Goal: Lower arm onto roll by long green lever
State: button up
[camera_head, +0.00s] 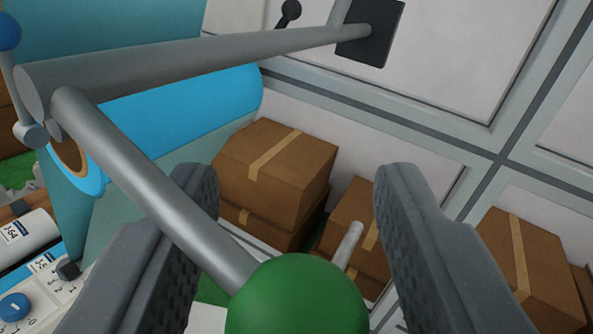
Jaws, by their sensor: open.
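The green lever knob (297,298) is at the bottom middle of the view, at the near end of a long grey lever rod (155,195). The rod runs up left to a thick grey bar (200,66), which joins a dark plate on the wall. My gripper (290,190) is open, one dark finger on each side of the knob. The knob lies low between the fingers, and I cannot tell whether they touch it. A blue roll (215,98) lies behind the rod, with its brown core end (70,158) at the left.
Cardboard boxes (275,165) are stacked behind the gripper, with another box (525,262) at the right. A blue-knobbed lever (8,32) stands at the upper left. A control panel with a blue dial (14,306) is at the lower left. White wall panels fill the upper right.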

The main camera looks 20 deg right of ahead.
jog(key=shift+w, duration=0.1)
grip_shut()
